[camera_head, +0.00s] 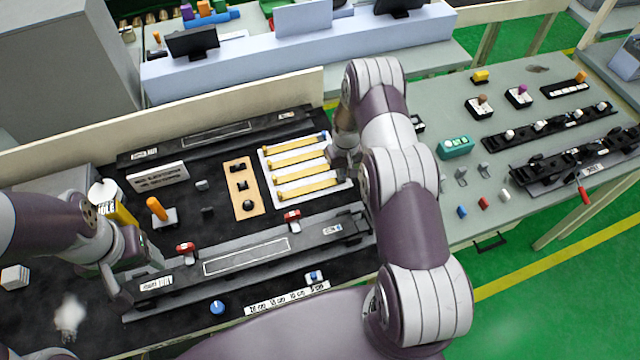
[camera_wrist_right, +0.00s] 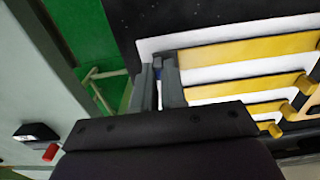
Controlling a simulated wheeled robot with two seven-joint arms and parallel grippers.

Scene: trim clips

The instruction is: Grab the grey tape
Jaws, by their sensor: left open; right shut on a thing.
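A white tray (camera_head: 262,170) right of the middle of the dark mat holds several yellow strips (camera_head: 303,158); it also shows in the right wrist view (camera_wrist_right: 198,67). I cannot pick out a grey tape for certain. My right gripper (camera_head: 345,163) is at the tray's right end. In the right wrist view its grey fingers (camera_wrist_right: 158,82) are close together at the tray's edge, with a small dark blue piece (camera_wrist_right: 158,63) showing between them; most of it is hidden. My left gripper (camera_head: 122,280) is open at the left end of a long black rail (camera_head: 250,258).
An orange board (camera_head: 241,188) lies left of the tray. A blue knob (camera_head: 217,307) is in front. A grey bench (camera_head: 455,182) with small parts stands to the right.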

